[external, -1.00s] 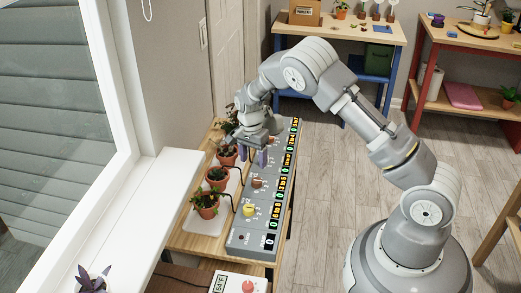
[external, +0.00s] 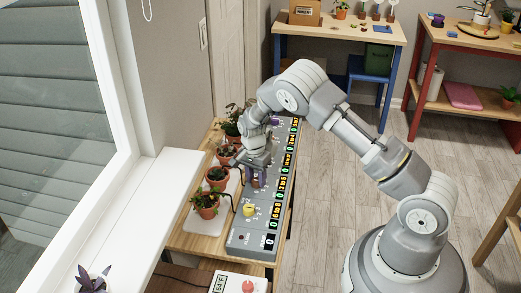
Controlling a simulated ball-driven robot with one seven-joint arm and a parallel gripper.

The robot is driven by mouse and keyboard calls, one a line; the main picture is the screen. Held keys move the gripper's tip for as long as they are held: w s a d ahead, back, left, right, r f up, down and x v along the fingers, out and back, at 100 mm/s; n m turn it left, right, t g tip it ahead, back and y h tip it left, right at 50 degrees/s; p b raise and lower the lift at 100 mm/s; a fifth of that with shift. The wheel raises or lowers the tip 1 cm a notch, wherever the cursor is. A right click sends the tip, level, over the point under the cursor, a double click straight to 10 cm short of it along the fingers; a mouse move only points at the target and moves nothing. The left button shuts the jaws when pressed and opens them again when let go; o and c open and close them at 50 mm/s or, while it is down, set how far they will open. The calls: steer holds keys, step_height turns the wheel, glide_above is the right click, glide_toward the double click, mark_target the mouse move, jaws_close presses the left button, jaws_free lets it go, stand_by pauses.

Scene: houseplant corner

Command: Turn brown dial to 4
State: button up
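The grey control panel (external: 252,238) lies lengthwise on the wooden table, with dials along it and a column of displays on its right side. The yellow dial (external: 249,210) sits nearer the camera and is uncovered.
Potted plants (external: 205,205) stand close along the panel's left side, with thin dark tubes between. A white box with a red knob (external: 248,286) is at the bottom. The window sill (external: 140,205) is on the left.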

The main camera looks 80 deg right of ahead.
steer(key=c, duration=0.4)
steer(key=shift+o, duration=0.2)
steer(key=n, duration=0.6)
steer(key=shift+r+n+p, duration=0.1)
steer(key=shift+n+p, duration=0.2)
steer(key=shift+p, duration=0.05)
steer(key=n, duration=0.4)
steer(key=shift+n+h, duration=0.3)
steer(key=shift+a+n, duration=0.1)
steer(key=shift+n, duration=2)
steer(key=o, duration=1.1)
steer(key=shift+c, duration=0.2)
